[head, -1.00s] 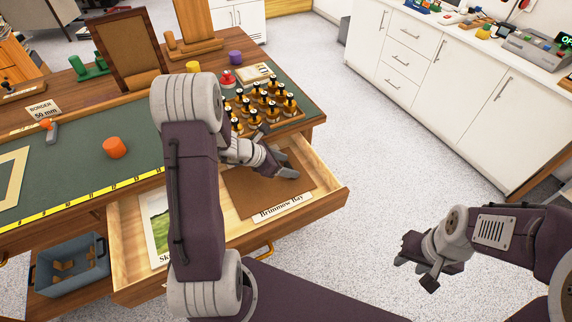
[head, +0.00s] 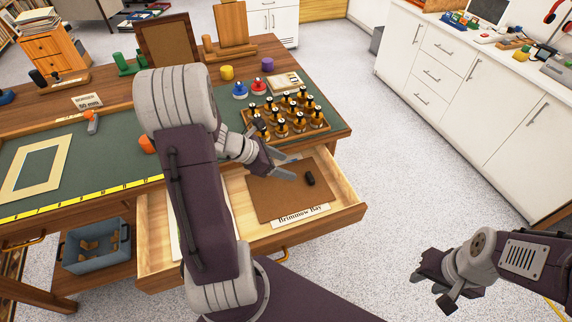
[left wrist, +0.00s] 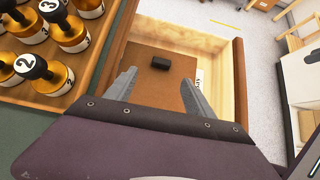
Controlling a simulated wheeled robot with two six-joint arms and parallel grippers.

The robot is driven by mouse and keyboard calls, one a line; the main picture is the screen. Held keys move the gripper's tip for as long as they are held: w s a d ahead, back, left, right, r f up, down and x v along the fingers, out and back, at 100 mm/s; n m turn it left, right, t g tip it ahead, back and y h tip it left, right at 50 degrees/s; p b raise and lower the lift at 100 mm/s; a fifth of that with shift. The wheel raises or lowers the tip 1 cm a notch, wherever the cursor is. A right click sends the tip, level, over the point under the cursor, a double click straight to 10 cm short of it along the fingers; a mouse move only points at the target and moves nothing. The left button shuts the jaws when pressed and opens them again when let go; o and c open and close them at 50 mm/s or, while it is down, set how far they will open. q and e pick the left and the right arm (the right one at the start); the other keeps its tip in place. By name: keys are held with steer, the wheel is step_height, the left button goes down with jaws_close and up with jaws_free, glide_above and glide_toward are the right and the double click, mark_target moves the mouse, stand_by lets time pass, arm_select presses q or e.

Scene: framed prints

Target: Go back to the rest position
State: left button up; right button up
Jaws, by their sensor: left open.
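My left gripper (head: 296,168) is open and empty above the open drawer, its fingers spread apart. In the left wrist view the left gripper (left wrist: 158,80) has a small black block (left wrist: 161,63) beyond its fingertips, with no contact visible. In the head view the black block (head: 310,178) lies on a brown board (head: 270,196) in the drawer, to the right of the fingertips. My right gripper (head: 432,291) is over bare floor at the lower right, fingers apart and empty.
The drawer (head: 345,208) sticks out of the workbench below my left arm. A wooden tray (head: 318,128) of several numbered brass-and-black stamps stands near its back edge. A grey bin (head: 95,258) is at lower left. White cabinets (head: 470,110) line the right; the floor between is clear.

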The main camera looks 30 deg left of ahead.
arm_select(q)
steer(key=s+d+r+m+g+h+p, duration=0.1)
steer(key=s+d+r+m+g+p, duration=0.2)
steer(key=d, duration=0.4)
steer(key=s+d+r+m+g+p, duration=0.1)
steer(key=d+r+m+p, duration=0.2)
steer(key=d+r+m, duration=0.35)
steer(key=s+d+m+g+y+p, duration=0.2)
steer(key=s+d+m, duration=0.1)
steer(key=s+m, duration=0.15)
steer(key=s+a+f+m+y, duration=0.3)
steer(key=a+m, duration=0.4)
steer(key=m, duration=0.6)
steer(key=shift+s+a+m+y+p, duration=0.15)
steer(key=shift+s+m+y+p, duration=0.2)
steer(key=shift+s+y, duration=0.35)
